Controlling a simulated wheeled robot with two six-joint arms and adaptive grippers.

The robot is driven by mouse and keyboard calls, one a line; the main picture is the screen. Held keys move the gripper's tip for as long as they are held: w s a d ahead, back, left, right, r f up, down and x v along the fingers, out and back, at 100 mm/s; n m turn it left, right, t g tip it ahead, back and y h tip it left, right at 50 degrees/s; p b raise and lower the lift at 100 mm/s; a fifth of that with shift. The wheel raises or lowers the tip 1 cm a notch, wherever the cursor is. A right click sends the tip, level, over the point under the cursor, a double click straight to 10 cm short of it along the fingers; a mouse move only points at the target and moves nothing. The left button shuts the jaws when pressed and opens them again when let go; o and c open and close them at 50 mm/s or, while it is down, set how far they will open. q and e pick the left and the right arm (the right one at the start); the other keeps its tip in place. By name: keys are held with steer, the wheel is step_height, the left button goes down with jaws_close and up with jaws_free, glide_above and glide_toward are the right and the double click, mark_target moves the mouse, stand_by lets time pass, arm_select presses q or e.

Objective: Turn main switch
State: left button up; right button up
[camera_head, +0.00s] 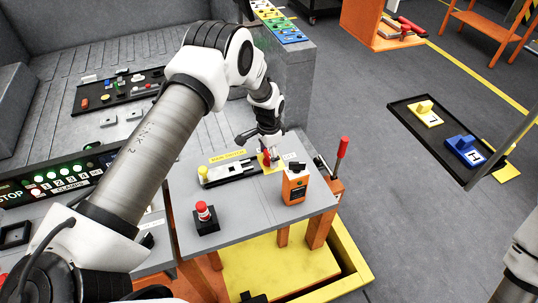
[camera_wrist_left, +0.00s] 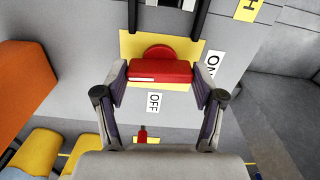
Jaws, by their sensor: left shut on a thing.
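The main switch has a red handle (camera_wrist_left: 160,71) on a yellow plate (camera_wrist_left: 130,46). An OFF label (camera_wrist_left: 154,102) lies below it and an ON label (camera_wrist_left: 212,63) to its right in the left wrist view. My left gripper (camera_head: 267,153) is shut on the red handle, with one finger (camera_wrist_left: 118,82) at each end of it. In the head view the gripper hides much of the handle, and the yellow plate (camera_head: 273,168) shows beneath. My right gripper is out of view.
On the same grey table (camera_head: 250,217) stand a red-topped button (camera_head: 204,211), an orange box (camera_head: 295,187) and a slide with a yellow knob (camera_head: 203,171). A red-handled lever (camera_head: 342,147) rises at the right edge. A lit panel (camera_head: 60,178) stands left.

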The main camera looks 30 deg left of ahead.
arm_select(q)
steer(key=n+b, duration=0.1)
steer(key=n, duration=0.2)
steer(key=shift+f+b, duration=0.1)
steer(key=shift+b, duration=0.25)
steer(key=n+b, duration=0.1)
steer(key=n, duration=0.3)
steer(key=shift+n, duration=0.3)
steer(key=n+b, duration=0.1)
steer(key=n, duration=0.8)
steer(key=shift+b, duration=0.3)
steer(key=shift+n, duration=0.3)
steer(key=o, duration=1.1)
steer(key=shift+o, duration=0.2)
